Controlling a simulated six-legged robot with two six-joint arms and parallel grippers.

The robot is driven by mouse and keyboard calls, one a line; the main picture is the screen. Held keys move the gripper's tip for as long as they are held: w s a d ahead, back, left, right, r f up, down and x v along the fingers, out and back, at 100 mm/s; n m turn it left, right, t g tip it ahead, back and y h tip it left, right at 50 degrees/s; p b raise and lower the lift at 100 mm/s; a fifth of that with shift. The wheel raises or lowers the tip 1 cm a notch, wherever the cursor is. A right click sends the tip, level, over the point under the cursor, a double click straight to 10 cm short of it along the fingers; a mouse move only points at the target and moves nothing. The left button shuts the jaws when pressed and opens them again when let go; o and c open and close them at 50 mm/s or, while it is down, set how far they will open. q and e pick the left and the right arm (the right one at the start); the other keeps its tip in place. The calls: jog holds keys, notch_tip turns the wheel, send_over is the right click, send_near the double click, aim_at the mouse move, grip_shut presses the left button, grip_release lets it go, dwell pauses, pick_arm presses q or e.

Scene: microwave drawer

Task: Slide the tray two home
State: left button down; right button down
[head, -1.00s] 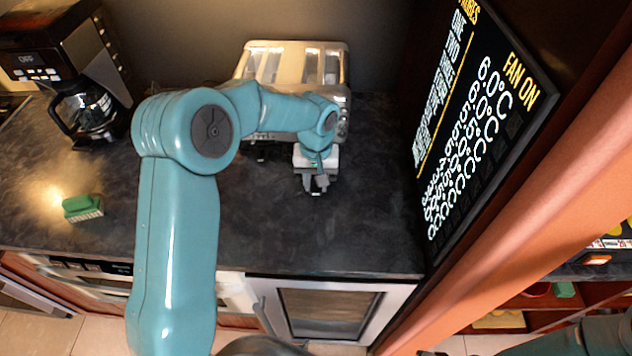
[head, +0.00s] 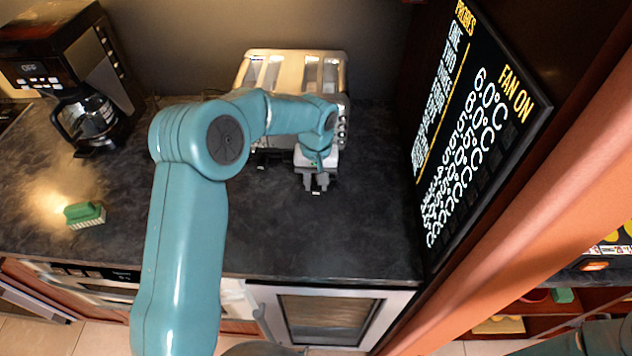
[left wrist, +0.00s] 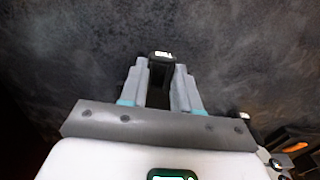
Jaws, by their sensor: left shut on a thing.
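A silver four-slot toaster (head: 292,72) stands at the back of the dark counter, with knobs on its right front and a black lever (head: 262,158) low on its left front. My left gripper (head: 317,187) is in front of the toaster's right half, pointing toward the viewer. In the left wrist view its fingers (left wrist: 160,88) are shut on a black tab with a small white label (left wrist: 162,56). The label cannot be read, and the gripper hides where the tab joins the toaster. No writing names tray two. My right gripper is out of view.
A coffee maker (head: 70,75) with a glass pot stands at the left back. A green-and-white sponge or brush (head: 85,213) lies at the left front. A black menu board (head: 475,130) bounds the right side. The counter (head: 350,240) before the gripper is clear.

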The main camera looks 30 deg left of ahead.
pick_arm(q)
jog(key=shift+w+a+p, duration=0.35)
jog(key=shift+w+a, duration=0.1)
jog(key=shift+w, duration=0.35)
jog(key=shift+w, duration=0.1)
jog(key=shift+w+a+p, duration=0.5)
jog(key=shift+w, duration=0.4)
jog(key=c, duration=0.7)
grip_release()
jog(key=shift+c, duration=0.2)
jog(key=shift+d, duration=0.15)
